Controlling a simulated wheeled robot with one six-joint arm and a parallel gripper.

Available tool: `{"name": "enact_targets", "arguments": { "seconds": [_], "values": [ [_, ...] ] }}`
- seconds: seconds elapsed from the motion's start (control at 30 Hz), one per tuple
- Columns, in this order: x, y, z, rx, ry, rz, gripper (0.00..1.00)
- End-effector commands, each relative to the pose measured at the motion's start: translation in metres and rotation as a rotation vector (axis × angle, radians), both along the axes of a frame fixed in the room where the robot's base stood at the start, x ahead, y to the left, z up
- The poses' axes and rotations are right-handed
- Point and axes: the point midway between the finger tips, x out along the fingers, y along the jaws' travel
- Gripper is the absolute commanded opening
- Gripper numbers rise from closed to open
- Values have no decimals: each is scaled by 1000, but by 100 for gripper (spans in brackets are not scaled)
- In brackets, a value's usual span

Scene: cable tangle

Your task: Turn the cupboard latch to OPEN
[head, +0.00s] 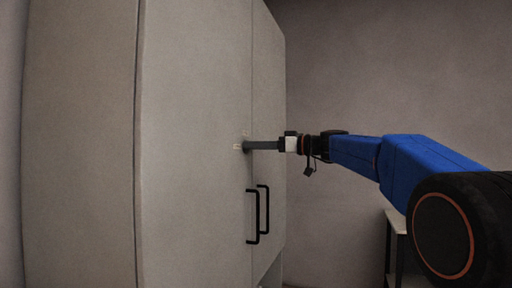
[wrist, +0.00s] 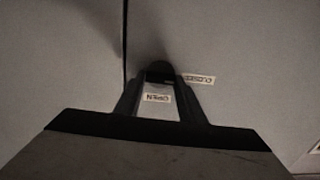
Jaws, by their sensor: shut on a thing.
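The latch (wrist: 160,68) is a small dark knob on the grey cupboard front, seen in the wrist view between my fingertips. My gripper (wrist: 161,77) is shut on it, and the fingers hide part of the latch. The OPEN label (wrist: 157,98) shows upside down between the fingers, and the CLOSED label (wrist: 199,79) lies just right of the latch. Which label the latch points to cannot be told. In the head view my gripper (head: 250,146) reaches the cupboard (head: 195,120) from the right, with a small pale label (head: 237,147) at its tip.
Two black bar handles (head: 252,216) stand out from the cupboard doors below my gripper. A dark vertical seam (wrist: 125,45) between doors runs left of the latch in the wrist view. A shelf or small table (head: 396,222) stands at the right, partly behind my arm.

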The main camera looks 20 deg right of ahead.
Motion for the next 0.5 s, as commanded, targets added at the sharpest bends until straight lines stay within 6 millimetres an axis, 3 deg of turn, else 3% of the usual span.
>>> {"name": "enact_targets", "arguments": {
  "seconds": [0.5],
  "values": [
    [1,-1,0,217,299,-1,14]
  ]
}}
